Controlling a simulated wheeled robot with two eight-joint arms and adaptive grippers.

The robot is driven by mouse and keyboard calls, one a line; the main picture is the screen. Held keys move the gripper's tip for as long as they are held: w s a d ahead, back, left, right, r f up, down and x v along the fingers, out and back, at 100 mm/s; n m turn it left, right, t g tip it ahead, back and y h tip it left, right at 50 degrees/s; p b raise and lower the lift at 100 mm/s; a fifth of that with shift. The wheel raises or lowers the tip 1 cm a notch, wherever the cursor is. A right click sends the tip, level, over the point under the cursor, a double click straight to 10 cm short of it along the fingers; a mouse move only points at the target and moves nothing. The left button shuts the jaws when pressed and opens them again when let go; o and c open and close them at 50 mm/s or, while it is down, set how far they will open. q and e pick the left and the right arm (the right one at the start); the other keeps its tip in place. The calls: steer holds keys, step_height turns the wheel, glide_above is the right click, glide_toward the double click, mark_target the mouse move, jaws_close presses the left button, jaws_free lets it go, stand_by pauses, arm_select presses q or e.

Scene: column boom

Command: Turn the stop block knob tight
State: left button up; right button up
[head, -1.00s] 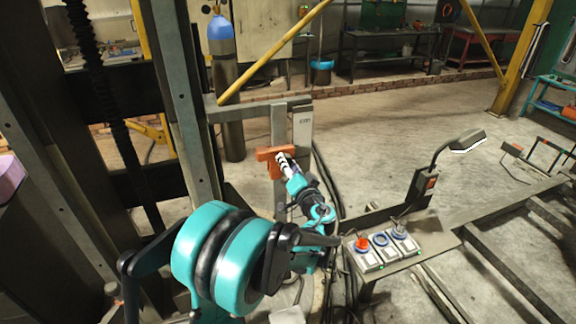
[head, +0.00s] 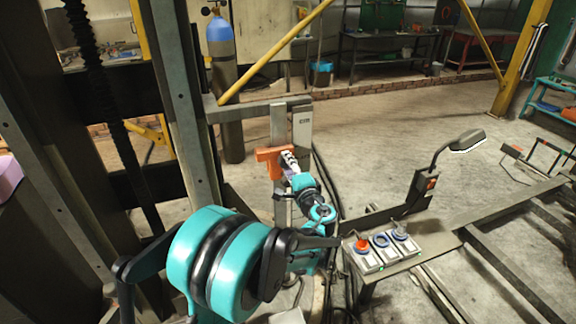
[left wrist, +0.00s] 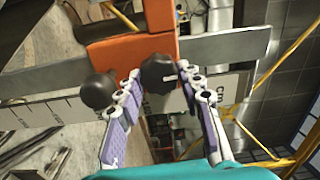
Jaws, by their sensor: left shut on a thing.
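The orange stop block (head: 270,158) sits on the upright grey rail in the head view, and it fills the upper middle of the left wrist view (left wrist: 128,50). Its dark lobed knob (left wrist: 158,72) faces my left wrist camera and has a small white mark. My left gripper (left wrist: 158,82) is shut on this knob, with one finger on each side. In the head view my left gripper (head: 289,162) reaches the block, and the knob is hidden there. A second round black knob (left wrist: 99,91) is left of the fingers. My right gripper is not in view.
A rail with scale markings (left wrist: 60,115) runs behind the block. A control box with a red button (head: 362,246) and a lamp (head: 468,140) stand right of my arm. A gas cylinder (head: 224,85) is behind. Open floor lies to the right.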

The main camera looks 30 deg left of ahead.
arm_select(q)
steer(key=shift+m, duration=0.3)
steer(key=o, duration=1.2)
steer(key=shift+c, duration=0.2)
steer(key=shift+s+d, duration=0.1)
steer(key=shift+d, duration=0.05)
steer(key=v, duration=0.7)
steer(key=shift+s+d, duration=0.25)
